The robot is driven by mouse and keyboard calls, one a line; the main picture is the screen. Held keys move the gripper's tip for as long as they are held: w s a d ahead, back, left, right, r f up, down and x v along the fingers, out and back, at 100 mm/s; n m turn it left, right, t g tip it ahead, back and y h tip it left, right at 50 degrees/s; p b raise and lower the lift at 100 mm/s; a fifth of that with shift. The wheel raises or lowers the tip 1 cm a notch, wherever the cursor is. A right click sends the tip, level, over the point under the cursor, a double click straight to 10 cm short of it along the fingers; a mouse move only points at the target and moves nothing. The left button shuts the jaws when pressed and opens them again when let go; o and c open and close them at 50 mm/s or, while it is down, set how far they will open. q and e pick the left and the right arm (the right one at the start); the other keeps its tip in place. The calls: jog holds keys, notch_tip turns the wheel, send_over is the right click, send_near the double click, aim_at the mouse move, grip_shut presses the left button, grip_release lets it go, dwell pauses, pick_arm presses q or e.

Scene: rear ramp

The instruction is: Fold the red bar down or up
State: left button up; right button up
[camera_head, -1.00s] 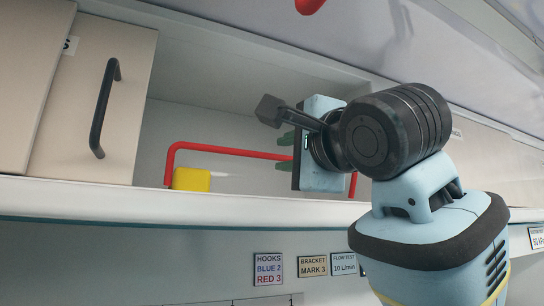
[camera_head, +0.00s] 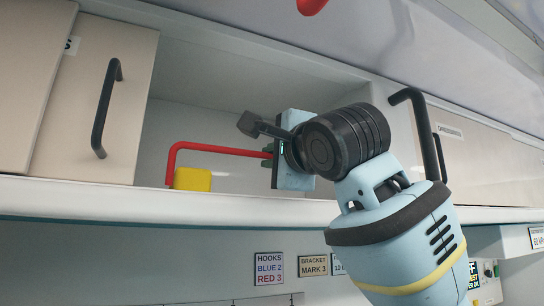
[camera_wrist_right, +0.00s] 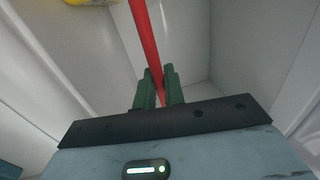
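The red bar (camera_head: 218,149) is a bent handle standing up in the open shelf bay, its top rail roughly level. My right gripper (camera_head: 267,155) is at the rail, right of the yellow block. In the right wrist view the red bar (camera_wrist_right: 145,42) runs between the two green fingers (camera_wrist_right: 159,88), which sit close on either side and look shut on it. My left gripper is not in view.
A yellow block (camera_head: 192,179) stands at the bar's left leg. A cabinet door with a black handle (camera_head: 104,108) is at left; another black handle (camera_head: 428,130) is at right. The white shelf edge (camera_head: 150,203) runs below. A red object (camera_head: 311,5) shows at the top.

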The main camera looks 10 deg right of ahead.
grip_shut()
jog(key=shift+s+f, duration=0.1)
jog(key=shift+s+d+f+t+y, duration=0.1)
jog(key=shift+s+f+t+y, duration=0.15)
jog(key=shift+t, duration=0.4)
jog(key=shift+s+d+f+t+y, duration=0.15)
jog(key=shift+s+t, duration=0.15)
jog(key=shift+t, duration=0.35)
jog(key=shift+r, duration=0.1)
jog(key=shift+o, duration=1.9)
grip_release()
jog(key=shift+s, duration=0.1)
jog(key=v, duration=0.7)
jog(key=shift+s+f, duration=0.2)
jog(key=shift+s, duration=0.05)
jog(key=shift+o, duration=0.2)
